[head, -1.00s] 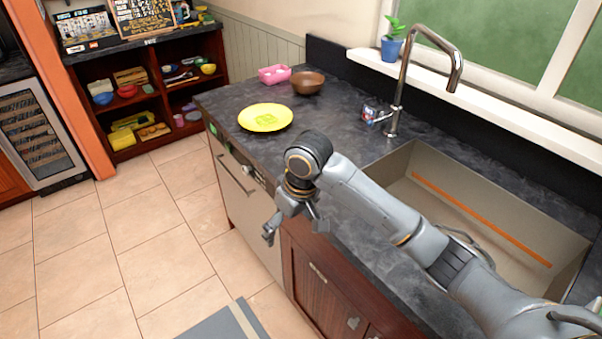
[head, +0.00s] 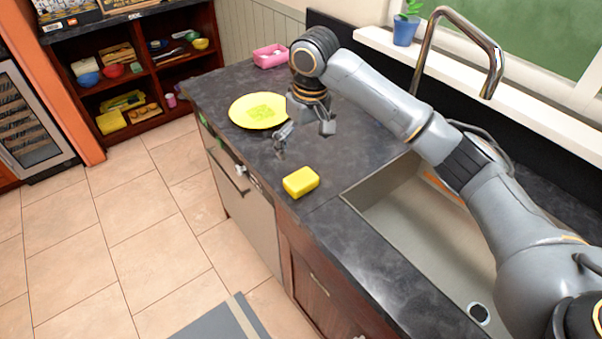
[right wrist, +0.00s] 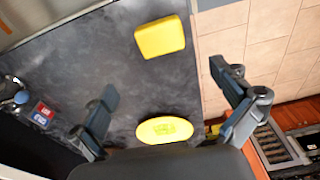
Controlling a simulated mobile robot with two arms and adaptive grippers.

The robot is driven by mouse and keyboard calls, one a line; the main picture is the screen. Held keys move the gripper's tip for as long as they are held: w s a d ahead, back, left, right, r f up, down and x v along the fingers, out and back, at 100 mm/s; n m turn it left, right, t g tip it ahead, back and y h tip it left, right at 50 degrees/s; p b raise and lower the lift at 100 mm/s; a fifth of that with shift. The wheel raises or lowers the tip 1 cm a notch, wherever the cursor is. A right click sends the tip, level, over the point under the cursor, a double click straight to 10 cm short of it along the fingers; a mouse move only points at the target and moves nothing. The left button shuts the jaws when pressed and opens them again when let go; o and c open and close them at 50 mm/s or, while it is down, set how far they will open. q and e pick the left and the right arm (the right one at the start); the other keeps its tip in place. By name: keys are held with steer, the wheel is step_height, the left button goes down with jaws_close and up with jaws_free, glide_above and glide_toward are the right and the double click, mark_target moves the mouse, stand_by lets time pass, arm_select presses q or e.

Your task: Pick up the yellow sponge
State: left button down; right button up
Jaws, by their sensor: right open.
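The yellow sponge (head: 301,181) is a small rounded block lying on the dark countertop near its front edge, left of the sink. It also shows in the right wrist view (right wrist: 160,37), upper middle, fully visible. My right gripper (head: 303,141) is open and empty above the counter, behind the sponge and near the yellow plate. In the right wrist view its two fingers (right wrist: 170,100) are spread wide, with the sponge ahead of them and nothing between them. My left gripper is not in view.
A yellow plate (head: 259,110) with a green pattern sits on the counter at left. A pink container (head: 271,56) stands behind it. The sink (head: 410,215) opens right of the sponge, with a tall faucet (head: 490,60). The counter around the sponge is clear.

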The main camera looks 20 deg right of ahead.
mark_target(302, 177)
steer(key=f, duration=0.3)
steer(key=shift+s+a+f, duration=0.15)
steer(key=shift+s+a, duration=0.05)
steer(key=shift+s, duration=0.1)
steer(key=shift+w+f+p, duration=0.15)
steer(key=shift+f+p, duration=0.05)
steer(key=shift+f, duration=0.4)
steer(key=shift+w+f+p, duration=0.15)
steer(key=shift+f, duration=0.4)
steer(key=shift+w+f, duration=0.1)
steer(key=shift+f, duration=0.2)
steer(key=shift+f+p, duration=0.55)
steer(key=shift+f, duration=0.2)
step_height(302, 177, down, 3)
steer(key=shift+r+p, duration=0.2)
steer(key=shift+p, duration=0.1)
steer(key=shift+f, duration=0.55)
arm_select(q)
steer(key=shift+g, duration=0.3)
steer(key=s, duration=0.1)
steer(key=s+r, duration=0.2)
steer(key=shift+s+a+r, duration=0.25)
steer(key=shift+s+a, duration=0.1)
arm_select(e)
steer(key=c, duration=0.9)
